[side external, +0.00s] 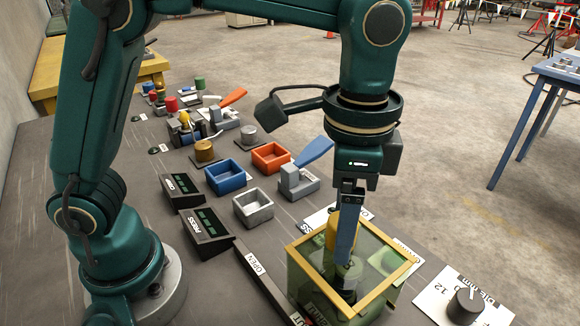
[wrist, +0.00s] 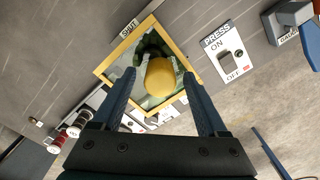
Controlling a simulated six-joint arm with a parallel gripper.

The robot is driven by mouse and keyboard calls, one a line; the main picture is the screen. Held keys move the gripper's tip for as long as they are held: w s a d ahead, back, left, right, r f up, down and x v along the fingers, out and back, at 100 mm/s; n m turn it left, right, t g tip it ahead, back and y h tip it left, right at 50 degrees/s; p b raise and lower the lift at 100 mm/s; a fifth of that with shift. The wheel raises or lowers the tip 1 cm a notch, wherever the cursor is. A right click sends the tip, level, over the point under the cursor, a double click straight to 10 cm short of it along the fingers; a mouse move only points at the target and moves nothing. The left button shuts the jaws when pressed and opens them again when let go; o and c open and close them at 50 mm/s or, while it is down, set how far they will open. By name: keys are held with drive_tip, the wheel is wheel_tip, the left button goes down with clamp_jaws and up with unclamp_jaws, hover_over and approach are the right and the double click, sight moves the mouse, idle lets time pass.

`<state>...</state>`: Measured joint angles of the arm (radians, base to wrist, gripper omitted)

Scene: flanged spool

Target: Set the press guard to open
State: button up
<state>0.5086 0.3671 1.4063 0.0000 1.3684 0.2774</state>
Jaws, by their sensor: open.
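The press guard is a clear box with a yellow frame (side external: 385,285); in the wrist view its square frame (wrist: 112,62) shows from above. It sits beside the SHUT label (wrist: 130,29); the OPEN label (side external: 257,265) lies farther along the dark rail. A yellow cylindrical piece (side external: 333,232) stands upright at the guard, above a greyish round part seen dimly through the clear walls. My gripper (wrist: 159,75) points down over the guard, open, with one finger on each side of the yellow piece (wrist: 160,76). Whether the fingers touch it I cannot tell. One finger hides part of it in the side view.
Blue (side external: 225,178), orange (side external: 270,157) and grey (side external: 253,208) trays stand left of the guard. A blue-handled clamp (side external: 300,178) stands behind. A PRESS switch panel (wrist: 228,60) lies close by. A dial (side external: 466,303) is at the right.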

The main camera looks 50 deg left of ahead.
drive_tip(key=shift+f, duration=0.3)
clamp_jaws()
drive_tip(key=shift+r, duration=0.1)
idle(1.2)
